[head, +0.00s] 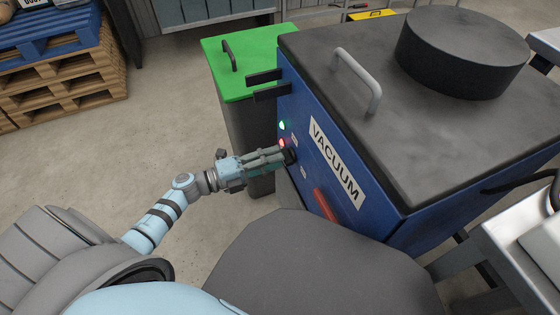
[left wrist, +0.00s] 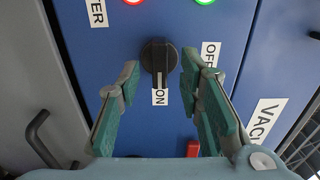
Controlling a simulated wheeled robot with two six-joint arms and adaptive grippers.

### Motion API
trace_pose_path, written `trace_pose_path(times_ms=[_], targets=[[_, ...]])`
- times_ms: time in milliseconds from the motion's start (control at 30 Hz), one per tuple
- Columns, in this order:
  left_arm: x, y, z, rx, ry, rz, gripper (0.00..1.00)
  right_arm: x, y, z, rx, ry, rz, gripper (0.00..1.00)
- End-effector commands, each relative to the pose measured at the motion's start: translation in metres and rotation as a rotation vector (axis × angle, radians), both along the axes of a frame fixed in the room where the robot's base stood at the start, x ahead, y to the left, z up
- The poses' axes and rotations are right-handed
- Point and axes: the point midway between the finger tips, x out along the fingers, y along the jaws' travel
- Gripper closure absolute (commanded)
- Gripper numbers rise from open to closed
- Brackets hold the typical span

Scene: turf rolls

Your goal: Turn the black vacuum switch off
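The black vacuum switch (left wrist: 158,56) is a round knob with a grip bar on the blue front of the vacuum cabinet (head: 345,160). Its white mark points down to the ON label (left wrist: 160,97). The OFF label (left wrist: 210,53) is to its right in the left wrist view. My left gripper (left wrist: 159,72) is open, with one finger on each side of the knob; I cannot tell whether they touch it. In the head view the left gripper (head: 284,157) is at the panel and partly hides the knob. My right gripper is not in view.
A red light (left wrist: 133,2) and a green light (left wrist: 205,2) are lit beside the switch. A red handle (head: 325,205) sits lower on the panel. A green-lidded bin (head: 240,60) stands beside the cabinet. Pallets (head: 70,80) are at the far left, with clear floor between.

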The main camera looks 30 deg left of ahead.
Motion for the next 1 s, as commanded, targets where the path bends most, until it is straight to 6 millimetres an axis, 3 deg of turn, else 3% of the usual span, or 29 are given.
trace_pose_path(times_ms=[133, 400, 633, 1000], targets=[[0.015, -0.014, -0.001, -0.003, 0.0, 0.0, 0.67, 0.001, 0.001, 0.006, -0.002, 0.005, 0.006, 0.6], [0.018, -0.016, 0.0, -0.002, 0.003, 0.001, 0.67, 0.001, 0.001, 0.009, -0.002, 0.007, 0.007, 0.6], [0.018, -0.016, -0.001, -0.002, 0.003, 0.001, 1.0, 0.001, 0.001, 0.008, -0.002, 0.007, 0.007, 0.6], [0.018, -0.016, 0.0, -0.02, 0.021, 0.001, 1.0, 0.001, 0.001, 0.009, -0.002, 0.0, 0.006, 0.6]])
